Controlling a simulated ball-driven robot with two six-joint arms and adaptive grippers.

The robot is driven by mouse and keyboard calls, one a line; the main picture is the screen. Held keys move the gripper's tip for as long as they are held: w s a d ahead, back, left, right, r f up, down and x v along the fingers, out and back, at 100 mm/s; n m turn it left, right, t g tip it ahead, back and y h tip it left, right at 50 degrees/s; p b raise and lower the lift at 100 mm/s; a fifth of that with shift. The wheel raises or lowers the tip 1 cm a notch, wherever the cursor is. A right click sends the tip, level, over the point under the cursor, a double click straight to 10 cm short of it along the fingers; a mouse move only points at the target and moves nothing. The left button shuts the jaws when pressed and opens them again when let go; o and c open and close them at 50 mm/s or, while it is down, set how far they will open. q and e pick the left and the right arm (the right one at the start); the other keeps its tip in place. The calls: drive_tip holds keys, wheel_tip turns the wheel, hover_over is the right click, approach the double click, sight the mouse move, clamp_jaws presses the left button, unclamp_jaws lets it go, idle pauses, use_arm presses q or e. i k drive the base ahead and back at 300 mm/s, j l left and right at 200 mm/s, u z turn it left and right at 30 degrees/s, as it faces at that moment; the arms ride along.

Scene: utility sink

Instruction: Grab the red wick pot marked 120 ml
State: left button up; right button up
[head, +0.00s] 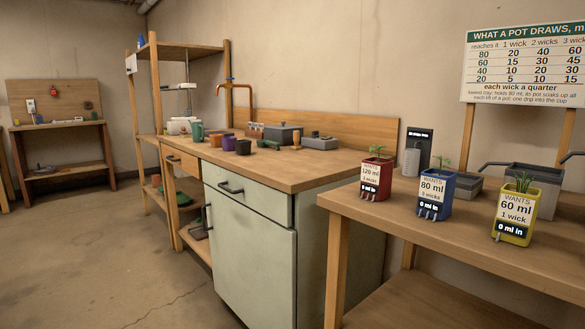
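The red wick pot (376,184) stands upright at the left end of the wooden bench on the right in the head view. Its white label reads "WANTS 120 ml" with a wick line below that is too small to read surely, and its dark display appears to read 0 ml in. A small green plant grows from its top. A blue pot (435,198) marked 80 ml stands to its right. A yellow pot (514,217) marked 60 ml, 1 wick, stands further right. Neither of my grippers shows in this view.
A dark upright device (417,150) and grey trays (463,187) stand behind the pots. The pale green cabinet (250,240) with a wooden counter holds cups and grey boxes. A chart (524,66) hangs above the bench. The concrete floor (110,260) at left is clear.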

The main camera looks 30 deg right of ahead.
sight(377, 174)
drive_tip(key=i+z, duration=0.1)
drive_tip(key=i, duration=0.4)
drive_tip(key=i+j+z, duration=0.1)
drive_tip(key=i, duration=0.35)
drive_tip(key=i+j+z, duration=0.1)
drive_tip(key=i, duration=0.35)
drive_tip(key=i+j, duration=0.05)
drive_tip(key=j, duration=0.05)
